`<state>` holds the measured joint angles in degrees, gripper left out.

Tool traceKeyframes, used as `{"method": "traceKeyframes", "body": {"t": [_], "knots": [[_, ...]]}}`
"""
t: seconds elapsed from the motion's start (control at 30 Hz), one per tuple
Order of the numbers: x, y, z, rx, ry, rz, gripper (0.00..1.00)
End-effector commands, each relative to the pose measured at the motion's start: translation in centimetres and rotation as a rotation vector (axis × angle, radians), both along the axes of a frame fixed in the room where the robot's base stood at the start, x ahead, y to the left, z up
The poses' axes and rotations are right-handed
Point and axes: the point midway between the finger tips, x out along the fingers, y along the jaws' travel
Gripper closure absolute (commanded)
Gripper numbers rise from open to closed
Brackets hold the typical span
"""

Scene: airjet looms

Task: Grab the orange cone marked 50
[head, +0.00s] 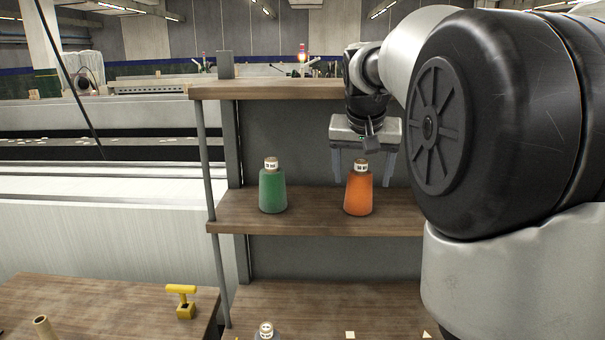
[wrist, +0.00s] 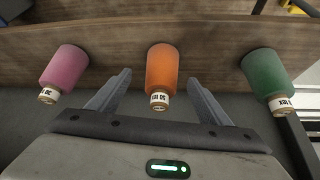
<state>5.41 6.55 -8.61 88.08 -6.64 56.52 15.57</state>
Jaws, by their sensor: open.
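The orange cone (head: 358,195) stands upright on the middle shelf (head: 300,212), with a white label band near its top. It also shows in the wrist view (wrist: 161,70), where its label reads 50 upside down. My gripper (head: 363,180) is open, pointing down above and around the top of the orange cone in the head view. In the wrist view the two grey fingers (wrist: 163,85) lie left and right of the cone, with gaps on both sides. I cannot tell how deep the cone sits between them.
A green cone (head: 272,190) stands left of the orange one in the head view. A pink cone (wrist: 64,69) shows in the wrist view. The upper shelf board (head: 270,90) runs close to my wrist. A yellow-handled object (head: 182,300) sits on the lower left table.

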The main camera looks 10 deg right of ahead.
Motion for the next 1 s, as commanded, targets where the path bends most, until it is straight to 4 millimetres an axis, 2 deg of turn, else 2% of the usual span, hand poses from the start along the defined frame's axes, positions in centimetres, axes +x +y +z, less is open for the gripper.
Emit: {"method": "traceKeyframes", "body": {"t": [0.07, 0.37, 0.6, 0.93, 1.0], "knots": [[0.4, -0.3, 0.0, -0.001, 0.002, -0.005, 0.28], [1.9, -0.8, -2.7, -0.001, 0.003, -0.006, 0.28], [3.5, -1.3, -5.7, -0.001, 0.003, -0.006, 0.28], [3.9, -1.5, -6.4, -0.001, 0.000, -0.004, 0.28], [3.9, -1.5, -6.4, -0.001, 0.000, -0.004, 0.40]]}}
